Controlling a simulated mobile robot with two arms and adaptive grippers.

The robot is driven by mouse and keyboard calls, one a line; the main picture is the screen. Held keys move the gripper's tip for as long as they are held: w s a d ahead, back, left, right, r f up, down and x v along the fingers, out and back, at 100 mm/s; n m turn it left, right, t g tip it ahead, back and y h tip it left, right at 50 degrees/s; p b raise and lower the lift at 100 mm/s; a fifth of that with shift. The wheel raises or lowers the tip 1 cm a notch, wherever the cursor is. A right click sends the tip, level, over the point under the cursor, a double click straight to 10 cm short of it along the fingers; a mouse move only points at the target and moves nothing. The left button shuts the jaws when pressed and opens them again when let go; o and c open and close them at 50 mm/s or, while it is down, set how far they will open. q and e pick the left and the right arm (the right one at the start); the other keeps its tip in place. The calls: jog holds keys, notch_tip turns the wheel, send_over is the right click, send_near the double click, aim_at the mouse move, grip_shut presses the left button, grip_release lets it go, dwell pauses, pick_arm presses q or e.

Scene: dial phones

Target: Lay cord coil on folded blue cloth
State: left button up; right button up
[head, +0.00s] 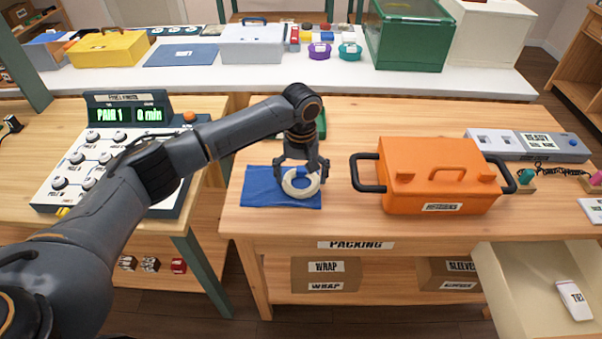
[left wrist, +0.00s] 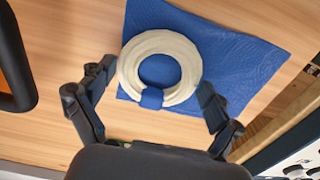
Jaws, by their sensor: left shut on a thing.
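The cord coil (head: 302,194) is a cream-white ring with a blue band at one side. It also shows in the left wrist view (left wrist: 128,68). My left gripper (head: 302,174) is shut on the coil, with one finger at each side of it; the fingers also show in the left wrist view (left wrist: 150,97). The folded blue cloth (head: 258,188) lies flat on the packing table, and it also shows in the left wrist view (left wrist: 240,62). The coil is over the cloth, flat and very low; I cannot tell if it touches. My right gripper is not in view.
An orange case (head: 440,175) with black handles stands right of the cloth. A green object (head: 286,125) is partly hidden behind my left arm. The table front edge is close below the cloth. An open drawer (head: 510,285) juts out at the lower right. Bare wood lies between cloth and case.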

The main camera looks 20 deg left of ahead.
pick_arm(q)
jog(key=shift+s+f, duration=0.15)
jog(key=shift+f, duration=0.05)
jog(key=o, duration=0.9)
jog(key=shift+f, duration=0.1)
jog(key=shift+r+b, duration=0.4)
jog(key=shift+r, duration=0.05)
notch_tip(320, 180, up, 12)
jog(key=shift+r, duration=0.25)
